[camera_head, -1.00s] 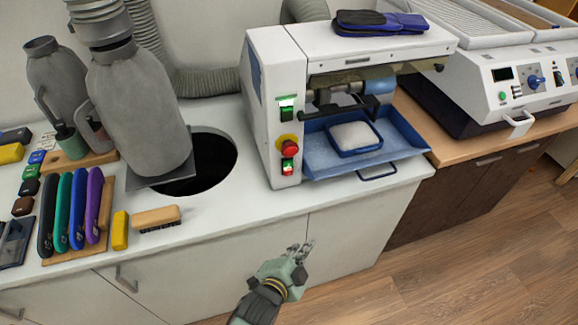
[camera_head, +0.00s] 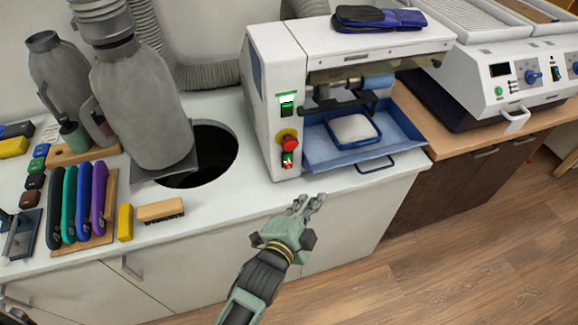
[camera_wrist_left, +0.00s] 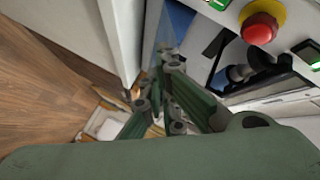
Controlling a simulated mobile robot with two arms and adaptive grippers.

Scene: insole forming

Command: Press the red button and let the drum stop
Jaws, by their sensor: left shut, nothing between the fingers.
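The red button (camera_head: 290,141) is a round knob on a yellow collar on the front panel of the white machine (camera_head: 270,70). It also shows large near the top right of the left wrist view (camera_wrist_left: 259,29). The drum (camera_head: 372,82) is a bluish roller inside the machine's opening; whether it turns cannot be told. My left gripper (camera_head: 309,203) is shut and empty, below and slightly right of the button, in front of the counter edge and apart from the panel. Its fingers (camera_wrist_left: 170,100) show in the left wrist view. My right gripper is not in view.
A blue tray (camera_head: 318,152) juts out at right. A brush (camera_head: 160,210) and coloured tools lie left. The counter front (camera_head: 240,202) has free room.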

